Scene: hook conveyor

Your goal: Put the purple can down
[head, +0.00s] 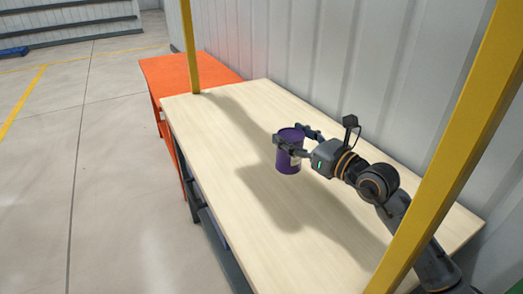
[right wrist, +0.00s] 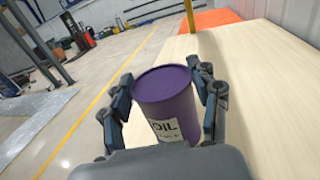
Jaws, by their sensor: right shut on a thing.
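The purple can (head: 289,158) is upright between the fingers of my right gripper (head: 294,140), over the pale wooden table (head: 240,125). My right gripper is shut on the can, with a finger on each side of it. In the right wrist view the can (right wrist: 166,98) shows a white label with "OIL" on it, between the two fingers of the right gripper (right wrist: 163,100). A shadow lies on the table left of and below the can. I cannot tell if its base touches the tabletop. My left gripper is not in view.
An orange table (head: 185,72) adjoins the far end of the wooden table. Yellow posts stand at the far end (head: 190,45) and near right (head: 440,150). A corrugated wall (head: 330,50) runs along the right. The tabletop around the can is clear.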

